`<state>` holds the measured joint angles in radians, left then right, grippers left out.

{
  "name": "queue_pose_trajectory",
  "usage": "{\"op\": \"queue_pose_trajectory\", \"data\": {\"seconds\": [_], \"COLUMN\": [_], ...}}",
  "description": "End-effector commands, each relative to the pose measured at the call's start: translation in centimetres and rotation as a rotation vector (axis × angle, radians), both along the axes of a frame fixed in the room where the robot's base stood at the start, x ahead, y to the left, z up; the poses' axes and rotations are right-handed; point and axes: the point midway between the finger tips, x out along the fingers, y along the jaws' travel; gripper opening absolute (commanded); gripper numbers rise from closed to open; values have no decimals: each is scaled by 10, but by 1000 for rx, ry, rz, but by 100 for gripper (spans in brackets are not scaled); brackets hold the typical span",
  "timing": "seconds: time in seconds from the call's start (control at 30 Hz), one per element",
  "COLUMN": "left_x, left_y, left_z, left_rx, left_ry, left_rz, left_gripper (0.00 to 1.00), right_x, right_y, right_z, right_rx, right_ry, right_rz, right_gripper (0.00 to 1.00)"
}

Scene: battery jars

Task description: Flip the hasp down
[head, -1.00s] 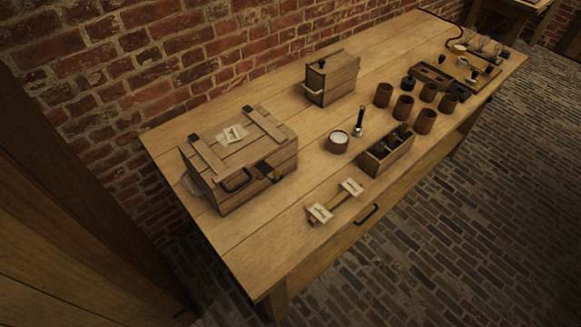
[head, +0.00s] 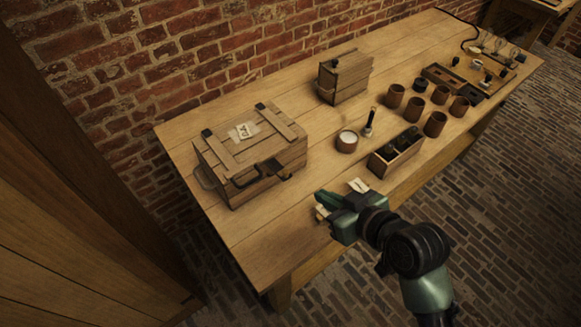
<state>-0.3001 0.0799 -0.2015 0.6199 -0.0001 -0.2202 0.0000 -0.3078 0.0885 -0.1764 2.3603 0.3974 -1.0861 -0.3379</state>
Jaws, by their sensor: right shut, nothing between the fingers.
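A wooden crate (head: 238,183) with a closed, battened lid and a paper label stands on the left part of the table. A dark hasp (head: 273,167) shows at the upper front edge of the crate, near its right side; its exact angle is too small to tell. My right gripper (head: 322,198) is shut and empty. It is over the table's front edge, to the right of the crate and apart from it, pointing left. It covers most of the small wooden piece with paper tags. My left gripper is not in view.
A smaller wooden box (head: 344,80) stands behind. A white-filled jar (head: 347,141), a dark-handled brush-like tool (head: 370,122), a bottle rack (head: 396,153) and several brown cups (head: 435,124) stand to the right. The tabletop (head: 262,234) in front of the crate is clear.

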Motion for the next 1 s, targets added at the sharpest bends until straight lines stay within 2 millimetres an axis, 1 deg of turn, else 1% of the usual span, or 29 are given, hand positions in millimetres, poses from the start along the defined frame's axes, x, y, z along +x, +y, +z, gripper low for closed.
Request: {"op": "queue_pose_trajectory", "data": {"seconds": [0.03,0.1,0.2,0.23,0.53,0.67,0.77,1.0], "left_x": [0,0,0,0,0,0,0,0], "left_y": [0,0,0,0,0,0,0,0], "left_z": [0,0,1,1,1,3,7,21], "left_rx": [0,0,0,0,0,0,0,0], "left_ry": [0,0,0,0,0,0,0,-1], "left_rz": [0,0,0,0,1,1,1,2], "left_gripper": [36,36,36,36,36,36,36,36], "right_x": [9,16,21,21,22,26,36,74], "right_y": [8,15,20,21,21,25,32,60], "right_z": [19,36,50,51,52,50,47,30], "right_rx": [26,50,69,71,72,74,76,76], "right_ry": [-61,-120,-166,-172,-174,-172,-172,-171], "right_rz": [22,43,57,59,59,59,58,57], "right_gripper": [0,0,0,0,0,0,0,0]}}
